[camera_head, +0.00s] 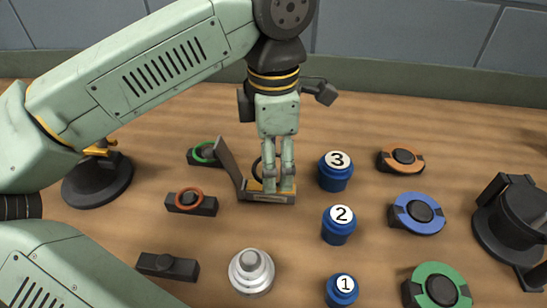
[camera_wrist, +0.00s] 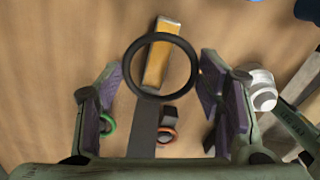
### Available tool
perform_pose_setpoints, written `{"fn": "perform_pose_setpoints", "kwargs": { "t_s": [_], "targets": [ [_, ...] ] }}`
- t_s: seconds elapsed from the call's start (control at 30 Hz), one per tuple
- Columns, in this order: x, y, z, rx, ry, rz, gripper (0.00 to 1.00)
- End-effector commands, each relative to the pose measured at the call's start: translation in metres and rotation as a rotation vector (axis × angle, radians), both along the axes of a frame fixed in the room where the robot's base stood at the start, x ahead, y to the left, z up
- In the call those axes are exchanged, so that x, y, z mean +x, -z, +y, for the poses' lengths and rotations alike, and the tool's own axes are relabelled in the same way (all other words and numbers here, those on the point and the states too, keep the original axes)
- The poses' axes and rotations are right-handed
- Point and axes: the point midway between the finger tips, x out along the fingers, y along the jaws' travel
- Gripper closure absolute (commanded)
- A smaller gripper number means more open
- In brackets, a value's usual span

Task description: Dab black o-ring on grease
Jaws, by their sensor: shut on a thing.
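The grease box (camera_head: 268,197) lies on the table in the middle of the head view, its dark lid (camera_head: 230,165) standing open on the left. Its yellow grease strip also shows in the wrist view (camera_wrist: 172,26). My gripper (camera_head: 278,188) points down over the box and is shut on the black o-ring (camera_wrist: 128,82). In the wrist view the o-ring spans the gap between the fingertips and overlaps part of the yellow strip. In the head view only a dark arc of the o-ring (camera_head: 255,167) shows left of the fingers. I cannot tell whether it touches the grease.
Left are blocks with a green ring (camera_head: 205,152) and a red-orange ring (camera_head: 189,192), and a bare block (camera_head: 168,266). A silver stepped part (camera_head: 251,273) stands in front. Numbered blue caps (camera_head: 338,228), colored discs (camera_head: 419,213) and a black fixture (camera_head: 510,220) fill the right.

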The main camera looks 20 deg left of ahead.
Motion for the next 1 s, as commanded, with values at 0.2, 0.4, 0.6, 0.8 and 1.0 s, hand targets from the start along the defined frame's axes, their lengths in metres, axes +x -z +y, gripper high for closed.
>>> {"fn": "perform_pose_setpoints", "kwargs": {
  "t_s": [0.2, 0.4, 0.6, 0.8, 1.0],
  "targets": [
    [0.000, 0.001, 0.000, 0.000, 0.000, 0.000, 0.51],
    [0.000, 0.007, 0.000, 0.000, 0.000, 0.000, 0.51],
    [0.000, 0.019, 0.000, 0.000, 0.000, 0.001, 0.51],
    [-0.001, 0.031, 0.000, 0.000, -0.001, 0.001, 0.51],
    [-0.001, 0.034, 0.000, 0.000, -0.001, 0.001, 0.51]
  ]
}}
